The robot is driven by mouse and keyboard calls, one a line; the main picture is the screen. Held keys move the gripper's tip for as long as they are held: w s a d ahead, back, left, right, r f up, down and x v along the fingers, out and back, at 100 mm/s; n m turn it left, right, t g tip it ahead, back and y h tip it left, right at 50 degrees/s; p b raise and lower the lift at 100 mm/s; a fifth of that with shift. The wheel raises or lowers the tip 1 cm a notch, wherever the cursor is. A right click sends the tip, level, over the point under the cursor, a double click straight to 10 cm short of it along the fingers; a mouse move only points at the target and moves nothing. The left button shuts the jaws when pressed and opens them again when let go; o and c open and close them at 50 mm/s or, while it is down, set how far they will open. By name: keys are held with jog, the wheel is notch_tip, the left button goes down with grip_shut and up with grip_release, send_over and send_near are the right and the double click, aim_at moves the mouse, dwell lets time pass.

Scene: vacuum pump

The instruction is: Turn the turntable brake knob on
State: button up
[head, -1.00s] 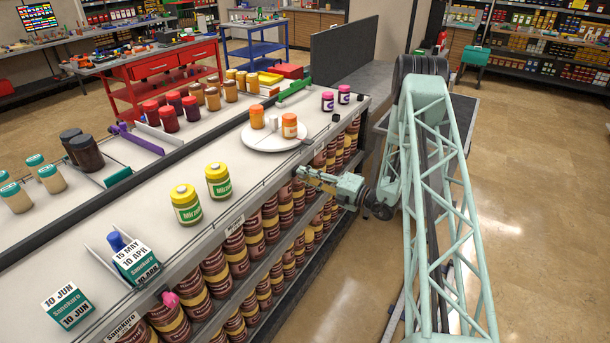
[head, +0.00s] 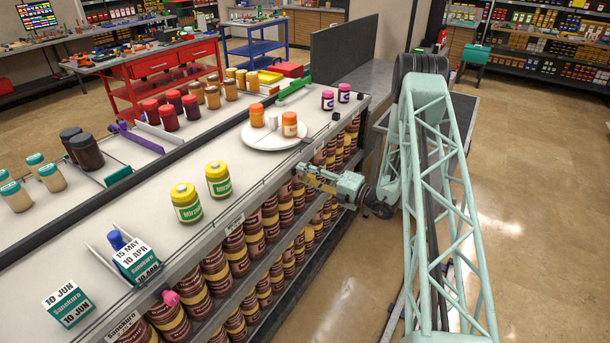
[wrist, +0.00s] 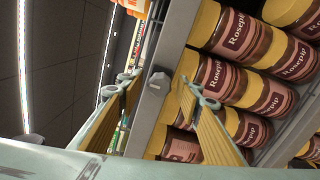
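The turntable (head: 262,143) is a white round plate on the counter, carrying two orange jars. A small grey faceted knob (wrist: 158,80), which looks like the brake knob, sits on the grey front edge of the counter in the wrist view. My gripper (wrist: 159,86) is open, with one yellow-padded finger to each side of the knob in the picture. I cannot tell whether either finger touches it. In the head view my gripper (head: 309,173) is at the counter's front edge, just below the turntable, and the knob cannot be made out there.
Two yellow-lidded green jars (head: 202,191) stand on the counter to the left. The floor right of my arm is clear.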

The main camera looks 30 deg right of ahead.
jog(key=shift+s+d, duration=0.1)
jog(key=v, duration=1.1)
jog(key=shift+s+d, duration=0.2)
jog(key=shift+s, duration=0.15)
dwell(0.5)
